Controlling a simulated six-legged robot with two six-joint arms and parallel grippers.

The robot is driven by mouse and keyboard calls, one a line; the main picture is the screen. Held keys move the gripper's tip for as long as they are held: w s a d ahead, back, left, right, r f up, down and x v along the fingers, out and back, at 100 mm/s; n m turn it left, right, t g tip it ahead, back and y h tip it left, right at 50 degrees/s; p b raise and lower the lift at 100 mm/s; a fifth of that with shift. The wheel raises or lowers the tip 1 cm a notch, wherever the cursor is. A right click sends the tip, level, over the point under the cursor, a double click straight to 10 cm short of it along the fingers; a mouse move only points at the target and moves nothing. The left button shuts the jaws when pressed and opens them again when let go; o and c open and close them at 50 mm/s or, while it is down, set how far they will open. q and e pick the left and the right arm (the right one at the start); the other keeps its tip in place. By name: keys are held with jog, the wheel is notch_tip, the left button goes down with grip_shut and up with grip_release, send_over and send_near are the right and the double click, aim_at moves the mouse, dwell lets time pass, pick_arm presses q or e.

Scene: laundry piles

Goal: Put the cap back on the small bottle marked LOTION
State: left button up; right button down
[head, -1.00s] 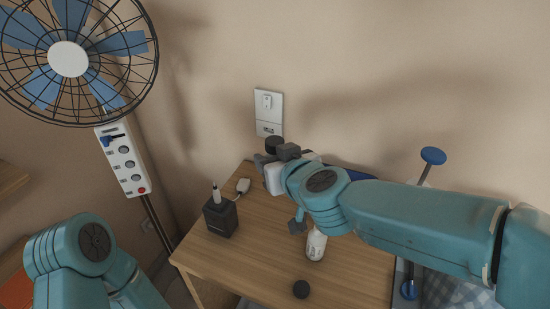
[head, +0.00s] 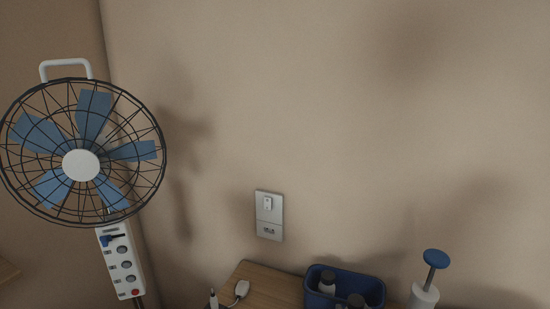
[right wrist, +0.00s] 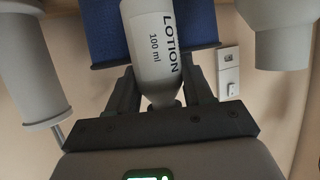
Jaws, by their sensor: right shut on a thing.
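In the right wrist view, a white bottle (right wrist: 152,45) marked LOTION, 100 ml, lies between the two dark fingers of my right gripper (right wrist: 160,82). The gripper is shut on it. The bottle's narrowing end points toward the palm and is partly hidden there. No cap shows on the visible part. The loose cap is not visible in either current view. My left gripper is in neither view, and my right gripper is out of the head view.
A blue bin (head: 319,299) holding bottles stands on the wooden table (head: 283,286), near a blue-topped pump dispenser (head: 424,296). A white plug (head: 240,290) lies left. A wall plate (head: 269,216), fan (head: 82,164) and power strip (head: 121,262) are behind. Grey cylinders (right wrist: 24,70) flank the bottle.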

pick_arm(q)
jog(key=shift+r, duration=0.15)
pick_arm(e)
jog(key=shift+s+d+f, duration=0.7)
jog(key=shift+d+f, duration=0.25)
jog(key=shift+f, duration=0.05)
jog(key=s+a+r+n+g+y, duration=0.1)
jog(key=s+a+r+n+y, duration=0.2)
jog(key=r, duration=0.4)
jog(key=s+a+r+n+g+y, duration=0.2)
jog(key=s+a+r+n+y, duration=0.2)
jog(key=a+r+y, duration=0.1)
jog(key=shift+a+r+n+y, duration=0.35)
jog(key=shift+a+r, duration=0.2)
jog(key=shift+r, duration=0.65)
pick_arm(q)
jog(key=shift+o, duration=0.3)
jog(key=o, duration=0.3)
pick_arm(e)
jog(key=shift+s, duration=0.1)
